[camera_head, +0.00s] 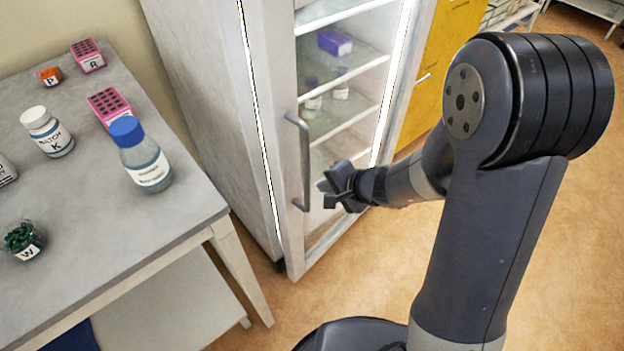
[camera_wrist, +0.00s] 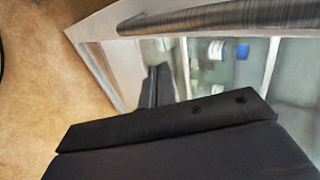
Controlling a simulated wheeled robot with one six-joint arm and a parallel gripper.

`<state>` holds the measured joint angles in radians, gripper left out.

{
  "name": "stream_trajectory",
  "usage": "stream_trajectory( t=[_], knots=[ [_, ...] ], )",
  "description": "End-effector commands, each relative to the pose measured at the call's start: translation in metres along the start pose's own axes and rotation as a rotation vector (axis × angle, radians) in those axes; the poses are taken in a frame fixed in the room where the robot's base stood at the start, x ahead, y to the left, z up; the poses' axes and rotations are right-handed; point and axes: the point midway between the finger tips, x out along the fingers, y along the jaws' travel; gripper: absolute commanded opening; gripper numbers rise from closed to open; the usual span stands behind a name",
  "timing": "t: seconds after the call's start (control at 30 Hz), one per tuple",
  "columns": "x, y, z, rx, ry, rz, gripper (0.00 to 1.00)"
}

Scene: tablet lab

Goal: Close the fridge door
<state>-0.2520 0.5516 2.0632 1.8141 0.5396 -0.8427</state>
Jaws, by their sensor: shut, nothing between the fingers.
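The fridge door (camera_head: 290,232) is a pale frame with a glass pane, and shelves show through it. A bright thin line runs down between the door's left edge and the fridge body (camera_head: 215,110), so it looks slightly ajar. The grey vertical handle (camera_head: 304,165) is on the door's left side. It also crosses the top of the wrist view (camera_wrist: 225,17). My gripper (camera_head: 332,190) is shut and empty, just right of the handle, in front of the glass. In the wrist view its dark fingers (camera_wrist: 156,88) point at the door. I cannot tell whether they touch it.
A grey table (camera_head: 195,200) on the left holds a blue-capped bottle (camera_head: 142,160), a white bottle (camera_head: 47,135), pink racks (camera_head: 107,106) and a jar of green items (camera_head: 22,240). A yellow cabinet (camera_head: 437,60) stands right of the fridge. The floor (camera_head: 345,275) before the door is clear.

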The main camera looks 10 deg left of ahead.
Motion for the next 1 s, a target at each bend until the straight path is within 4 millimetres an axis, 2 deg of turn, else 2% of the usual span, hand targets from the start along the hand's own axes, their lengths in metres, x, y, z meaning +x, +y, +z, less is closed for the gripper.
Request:
stream_trajectory(
  t=[0.07, 0.1, 0.23, 0.4, 0.8, 1.0],
  knots=[
    [0.016, 0.002, 0.001, -0.001, -0.003, 0.003, 0.00],
    [0.018, -0.007, 0.001, -0.003, -0.002, 0.002, 0.00],
    [0.030, -0.020, 0.001, -0.003, -0.001, 0.002, 0.00],
    [0.039, -0.027, 0.000, 0.000, 0.001, 0.001, 0.00],
    [0.042, -0.028, 0.000, 0.001, 0.003, 0.001, 0.00],
    [0.068, -0.045, 0.001, 0.031, 0.043, 0.000, 0.00]
  ],
)
